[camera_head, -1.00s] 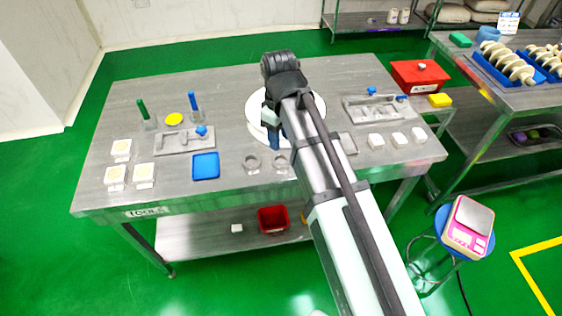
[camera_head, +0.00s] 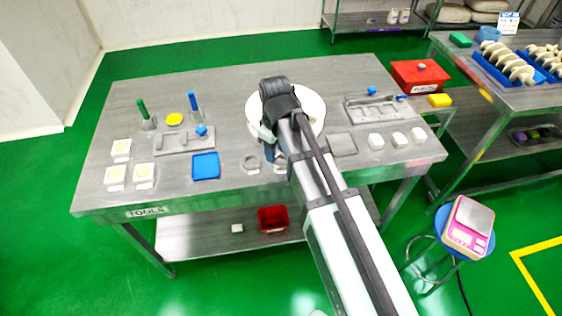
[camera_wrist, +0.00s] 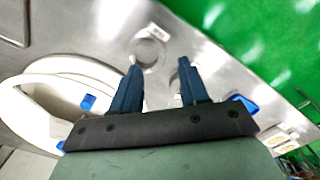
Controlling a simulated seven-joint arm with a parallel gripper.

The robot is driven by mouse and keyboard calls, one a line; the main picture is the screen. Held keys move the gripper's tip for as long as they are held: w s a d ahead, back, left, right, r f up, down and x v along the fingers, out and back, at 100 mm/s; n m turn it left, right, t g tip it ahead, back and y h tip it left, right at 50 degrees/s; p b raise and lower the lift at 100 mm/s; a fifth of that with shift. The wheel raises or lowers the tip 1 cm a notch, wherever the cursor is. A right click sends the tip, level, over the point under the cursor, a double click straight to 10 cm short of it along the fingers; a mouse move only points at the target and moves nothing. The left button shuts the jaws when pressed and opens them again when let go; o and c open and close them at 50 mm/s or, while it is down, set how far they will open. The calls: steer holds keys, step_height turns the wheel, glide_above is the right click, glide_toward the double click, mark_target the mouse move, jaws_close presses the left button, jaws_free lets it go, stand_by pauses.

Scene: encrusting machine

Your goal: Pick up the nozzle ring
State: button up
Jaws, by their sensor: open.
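Two grey metal rings lie near the table's front edge, and I cannot tell which one is the nozzle ring. The left ring (camera_head: 251,163) is clear in the head view; the other ring (camera_head: 281,163) is partly hidden by my arm. In the wrist view, one ring (camera_wrist: 150,51) lies flat just beyond the fingertips. The other ring (camera_wrist: 175,80) is partly covered by the right-hand finger. My gripper (camera_wrist: 158,70) is open with nothing between its fingers, above the table. In the head view my gripper (camera_head: 269,151) is mostly hidden by the wrist.
A white round plate (camera_head: 313,104) lies behind my gripper. A blue tray (camera_head: 206,166) is left of the rings. White blocks (camera_head: 397,140) and a grey mould (camera_head: 375,110) are on the right. The table's front edge (camera_head: 215,203) is close to the rings.

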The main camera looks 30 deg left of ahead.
mark_target(277, 164)
steer(key=shift+w+f, duration=0.1)
steer(key=shift+f, duration=2.55)
steer(key=shift+c, duration=0.2)
jaws_close()
